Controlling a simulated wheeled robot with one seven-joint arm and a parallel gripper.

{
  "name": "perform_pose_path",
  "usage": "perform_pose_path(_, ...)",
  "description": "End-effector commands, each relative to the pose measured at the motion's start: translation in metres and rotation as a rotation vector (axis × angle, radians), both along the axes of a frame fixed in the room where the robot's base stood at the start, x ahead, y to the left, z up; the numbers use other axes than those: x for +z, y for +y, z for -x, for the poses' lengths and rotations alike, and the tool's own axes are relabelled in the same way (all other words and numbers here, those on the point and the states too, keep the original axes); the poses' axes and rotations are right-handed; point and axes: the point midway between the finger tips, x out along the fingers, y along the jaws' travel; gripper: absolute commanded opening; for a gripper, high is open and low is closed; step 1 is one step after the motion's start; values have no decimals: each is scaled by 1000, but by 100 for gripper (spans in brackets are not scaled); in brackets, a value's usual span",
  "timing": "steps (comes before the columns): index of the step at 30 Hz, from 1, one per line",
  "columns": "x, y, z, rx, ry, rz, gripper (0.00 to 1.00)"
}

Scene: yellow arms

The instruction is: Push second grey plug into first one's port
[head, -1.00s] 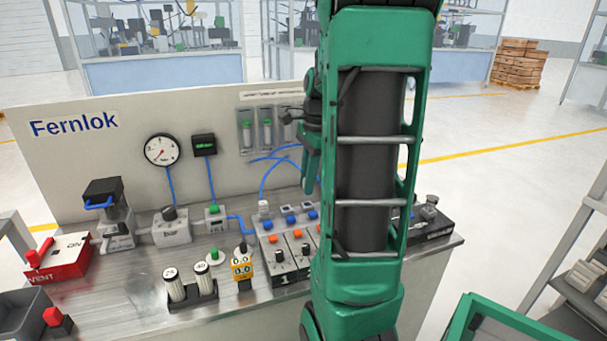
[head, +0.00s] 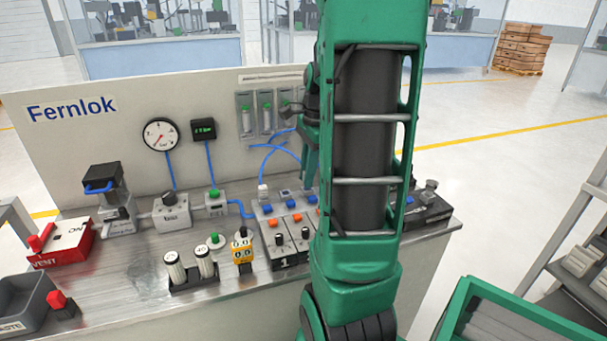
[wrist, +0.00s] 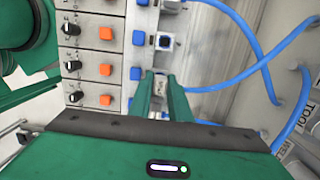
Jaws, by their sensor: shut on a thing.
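In the wrist view my gripper (wrist: 160,98) has its two green fingers shut on a small grey piece (wrist: 160,82), which I take to be the second grey plug. The fingers hide most of it. A gap seems to show between the two, but I cannot tell the depth. In the head view a pale plug (head: 263,191) stands at the valve block's left end. My arm hides the held piece there.
The valve block (head: 290,254) has orange and blue buttons and black knobs. Blue hoses (wrist: 262,62) loop close to the right of my fingers. A panel with gauges (head: 160,134) stands behind. Two cylinders in a rack (head: 190,278) and a yellow device (head: 242,250) stand left.

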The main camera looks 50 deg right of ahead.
Motion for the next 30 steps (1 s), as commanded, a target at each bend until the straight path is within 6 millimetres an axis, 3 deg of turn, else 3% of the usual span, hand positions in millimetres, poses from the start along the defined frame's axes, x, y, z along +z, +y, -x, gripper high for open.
perform_pose_path(30, -12, -1, 1, -2, 1, -1, 0)
